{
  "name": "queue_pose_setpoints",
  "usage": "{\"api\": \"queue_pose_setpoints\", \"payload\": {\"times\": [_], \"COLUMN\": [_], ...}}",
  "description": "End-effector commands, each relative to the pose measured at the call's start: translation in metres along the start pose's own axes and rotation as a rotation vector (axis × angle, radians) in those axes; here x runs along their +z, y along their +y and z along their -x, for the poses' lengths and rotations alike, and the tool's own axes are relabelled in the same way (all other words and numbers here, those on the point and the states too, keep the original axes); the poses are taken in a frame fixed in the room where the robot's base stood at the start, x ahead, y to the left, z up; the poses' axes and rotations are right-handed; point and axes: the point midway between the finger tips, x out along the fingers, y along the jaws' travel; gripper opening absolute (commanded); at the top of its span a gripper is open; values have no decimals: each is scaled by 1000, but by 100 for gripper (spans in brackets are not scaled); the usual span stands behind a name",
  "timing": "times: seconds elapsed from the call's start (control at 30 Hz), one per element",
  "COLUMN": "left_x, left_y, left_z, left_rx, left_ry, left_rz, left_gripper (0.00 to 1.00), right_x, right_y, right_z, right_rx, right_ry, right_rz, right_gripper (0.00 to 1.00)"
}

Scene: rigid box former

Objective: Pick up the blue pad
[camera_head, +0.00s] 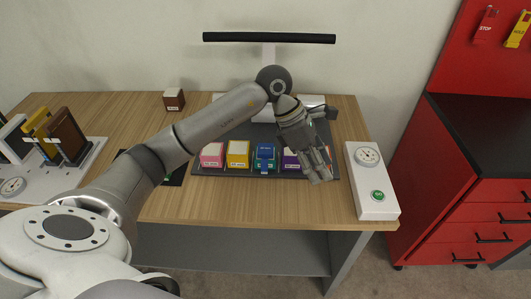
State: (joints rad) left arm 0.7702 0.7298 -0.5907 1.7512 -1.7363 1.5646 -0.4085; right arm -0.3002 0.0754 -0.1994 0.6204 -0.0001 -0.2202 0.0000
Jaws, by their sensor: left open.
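The blue pad (264,151) looks like a small blue block with a pale label on its front. It sits in a row on a dark tray (215,172) on the table, between a yellow block (238,154) and a purple block (289,159). My left gripper (320,171) is open at the right end of the row, to the right of the blue pad and apart from it. It partly hides the block at that end. My right gripper is not in view.
A pink block (212,154) stands left of the yellow one. A white panel with a green button (377,196) lies at the table's right edge. Upright coloured plates (67,136) stand at the left, and a brown cube (174,99) at the back. A red cabinet (455,215) stands right.

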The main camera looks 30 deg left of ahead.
Motion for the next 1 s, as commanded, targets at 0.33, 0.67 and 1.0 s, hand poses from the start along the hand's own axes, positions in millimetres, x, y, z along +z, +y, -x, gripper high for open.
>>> {"api": "queue_pose_setpoints", "payload": {"times": [0.33,0.67,1.0], "left_x": [-97,-123,-137], "left_y": [55,62,68], "left_z": [92,68,44], "left_rx": [169,170,170], "left_ry": [495,533,530], "left_rz": [68,81,81], "left_gripper": [41,41,41], "right_x": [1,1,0], "right_y": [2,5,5], "right_z": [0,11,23], "right_rx": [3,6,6], "right_ry": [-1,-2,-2], "right_rz": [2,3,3], "right_gripper": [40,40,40]}}
